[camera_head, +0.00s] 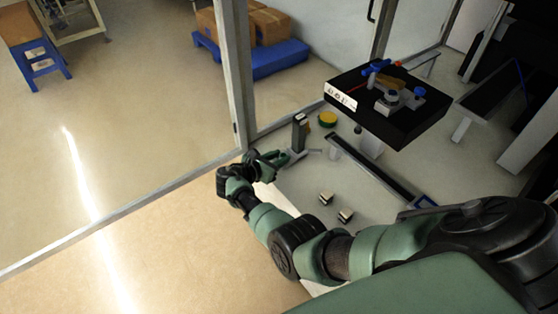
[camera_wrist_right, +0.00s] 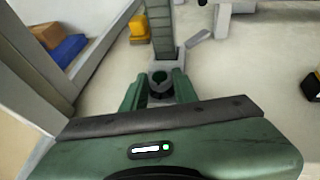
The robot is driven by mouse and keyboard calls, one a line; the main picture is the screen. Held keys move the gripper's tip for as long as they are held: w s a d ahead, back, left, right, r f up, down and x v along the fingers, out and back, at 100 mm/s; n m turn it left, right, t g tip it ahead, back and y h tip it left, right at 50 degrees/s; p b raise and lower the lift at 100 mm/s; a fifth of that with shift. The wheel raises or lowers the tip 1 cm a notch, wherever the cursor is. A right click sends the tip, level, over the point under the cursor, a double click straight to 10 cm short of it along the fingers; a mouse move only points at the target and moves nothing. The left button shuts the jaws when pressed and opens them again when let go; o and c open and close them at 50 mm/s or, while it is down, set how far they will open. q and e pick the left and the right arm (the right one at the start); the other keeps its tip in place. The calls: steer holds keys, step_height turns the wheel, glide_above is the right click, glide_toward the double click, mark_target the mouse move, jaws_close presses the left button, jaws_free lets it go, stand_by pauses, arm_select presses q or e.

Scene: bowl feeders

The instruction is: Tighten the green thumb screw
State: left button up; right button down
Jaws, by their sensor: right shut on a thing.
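The green thumb screw (camera_wrist_right: 159,77) shows in the right wrist view as a small dark green round knob between my fingertips. My right gripper (camera_wrist_right: 158,88) is shut on it, one finger on each side. In the head view my right gripper (camera_head: 272,160) is at the near-left side of a grey base with a dark upright post (camera_head: 299,132). The post also shows in the wrist view (camera_wrist_right: 162,30), just beyond the screw. The screw cannot be made out in the head view. My left gripper is not in view.
A yellow round part (camera_head: 328,118) stands behind the post. A black box with blue and grey parts on top (camera_head: 390,108) is at the right. Two small dark-and-light blocks (camera_head: 345,215) lie on the grey surface. A glass wall's metal frame post (camera_head: 236,70) rises close left.

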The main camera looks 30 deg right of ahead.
stand_by(0.3)
steer(key=c, duration=1.4)
jaws_free()
steer(key=shift+o, duration=0.2)
steer(key=p+v, duration=0.3)
steer(key=v, duration=0.3)
steer(key=shift+a+r+p, duration=0.25)
steer(key=shift+p, duration=0.1)
steer(key=shift+s+a, duration=0.25)
steer(key=shift+a, duration=0.25)
